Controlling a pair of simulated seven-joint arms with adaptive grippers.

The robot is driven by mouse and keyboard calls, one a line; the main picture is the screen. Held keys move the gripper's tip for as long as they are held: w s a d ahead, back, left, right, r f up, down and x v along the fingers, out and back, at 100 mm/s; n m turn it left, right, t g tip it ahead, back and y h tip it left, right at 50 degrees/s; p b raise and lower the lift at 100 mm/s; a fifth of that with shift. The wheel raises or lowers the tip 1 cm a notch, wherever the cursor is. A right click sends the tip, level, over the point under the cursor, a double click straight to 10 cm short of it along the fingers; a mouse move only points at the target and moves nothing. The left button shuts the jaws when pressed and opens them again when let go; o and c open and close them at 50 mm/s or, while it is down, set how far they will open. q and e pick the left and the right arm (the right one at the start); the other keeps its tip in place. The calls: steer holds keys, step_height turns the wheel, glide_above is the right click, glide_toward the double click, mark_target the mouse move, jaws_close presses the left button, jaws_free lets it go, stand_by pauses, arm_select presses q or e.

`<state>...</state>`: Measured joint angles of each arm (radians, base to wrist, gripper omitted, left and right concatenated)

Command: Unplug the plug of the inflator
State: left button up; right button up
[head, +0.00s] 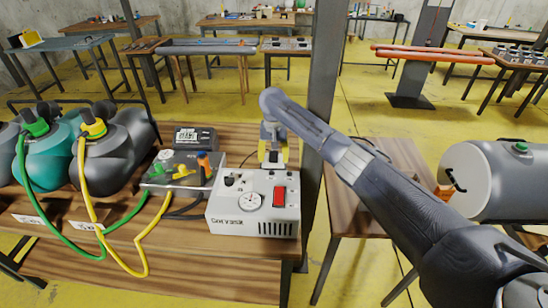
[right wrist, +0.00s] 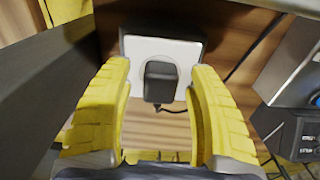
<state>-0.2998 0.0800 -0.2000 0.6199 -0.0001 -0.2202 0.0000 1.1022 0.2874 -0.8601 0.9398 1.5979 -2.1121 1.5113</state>
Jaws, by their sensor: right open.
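The inflator (head: 254,205) is a white box with a round gauge and a red switch, near the right end of the wooden table in the head view. The black plug (right wrist: 159,82) sits in a white wall-type socket (right wrist: 140,47) in the right wrist view, with a thin dark cable below it. My right gripper (right wrist: 160,70) is open, its yellow fingers on either side of the plug with gaps to both. In the head view my right gripper (head: 273,152) is behind the inflator; plug and socket are hidden there. My left gripper is not in view.
A grey post (head: 322,90) stands close beside my right arm. Dark and teal tanks with a green hose (head: 62,232) and a yellow hose (head: 88,200) are at left. A small grey unit (head: 183,172) stands left of the inflator. A grey cylinder (head: 490,182) is at right.

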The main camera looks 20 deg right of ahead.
mark_target(274, 153)
steer(key=shift+c, duration=0.2)
jaws_close()
stand_by(0.5)
steer(key=shift+r, duration=0.25)
steer(key=shift+r, duration=2.65)
steer(key=shift+r, duration=0.15)
